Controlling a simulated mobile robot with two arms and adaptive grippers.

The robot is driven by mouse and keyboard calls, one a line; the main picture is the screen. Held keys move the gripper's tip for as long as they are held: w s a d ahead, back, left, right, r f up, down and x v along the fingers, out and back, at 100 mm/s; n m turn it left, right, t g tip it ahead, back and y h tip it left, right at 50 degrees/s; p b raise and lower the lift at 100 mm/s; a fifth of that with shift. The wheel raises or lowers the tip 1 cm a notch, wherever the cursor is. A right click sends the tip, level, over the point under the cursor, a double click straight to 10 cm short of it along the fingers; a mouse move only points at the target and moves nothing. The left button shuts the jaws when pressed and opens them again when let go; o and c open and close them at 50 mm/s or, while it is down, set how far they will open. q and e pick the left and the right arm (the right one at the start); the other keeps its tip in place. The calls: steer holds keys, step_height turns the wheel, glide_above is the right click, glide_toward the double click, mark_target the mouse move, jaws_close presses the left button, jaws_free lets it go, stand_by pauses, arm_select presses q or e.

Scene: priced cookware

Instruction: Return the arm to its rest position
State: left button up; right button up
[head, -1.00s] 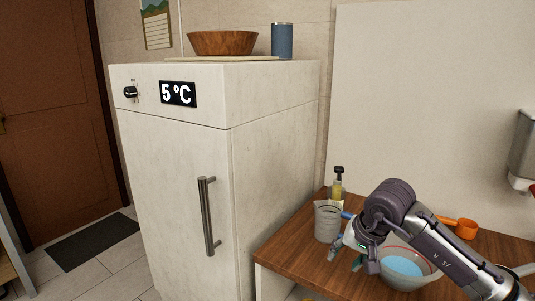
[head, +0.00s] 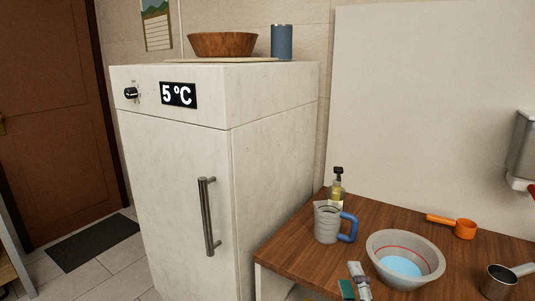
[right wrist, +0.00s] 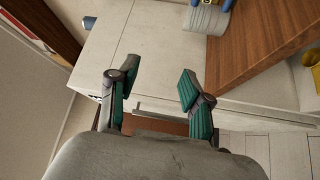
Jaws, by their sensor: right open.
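My right gripper (right wrist: 160,90) is open and empty in the right wrist view, its two green-padded fingers spread apart. In the head view only its tip (head: 355,283) shows at the bottom edge, in front of the wooden counter (head: 290,252). It is apart from the grey bowl (head: 420,249), which holds blue liquid and has a red line inside. A measuring jug (head: 327,223) with a blue handle stands upright behind the gripper. My left gripper is not in view.
The white fridge (head: 175,190) with a vertical handle (head: 207,217) stands left of the counter. An orange scoop (head: 464,229), a metal pot (head: 497,281) and a pump bottle (head: 337,188) are on the counter. A wooden bowl (head: 223,44) and a blue can (head: 282,42) are on top of the fridge.

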steer(key=s+d+f+m+g+h, duration=0.1)
steer(key=s+d+f+m+g, duration=0.1)
steer(key=s+f+m+g, duration=0.45)
steer(key=s+d+f+m+g+h, duration=0.2)
steer(key=s+d+f+m, duration=0.1)
steer(key=f, duration=0.6)
steer(key=s+a+f+m+g+y, duration=0.1)
steer(key=s+f+m+g, duration=0.25)
steer(key=s, duration=0.45)
steer(key=s+f+m+g+y, duration=0.1)
steer(key=s+f+m+g, duration=0.1)
steer(key=s+f+g, duration=0.45)
step_height(320, 180, down, 20)
steer(key=s+t+p, duration=0.2)
steer(key=s+p, duration=0.1)
steer(key=s+d+f+g+p, duration=0.2)
steer(key=s+f+p, duration=0.1)
steer(key=s+f, duration=1.1)
steer(key=s, duration=0.3)
steer(key=shift+d+f+n, duration=0.3)
steer(key=shift+d, duration=0.1)
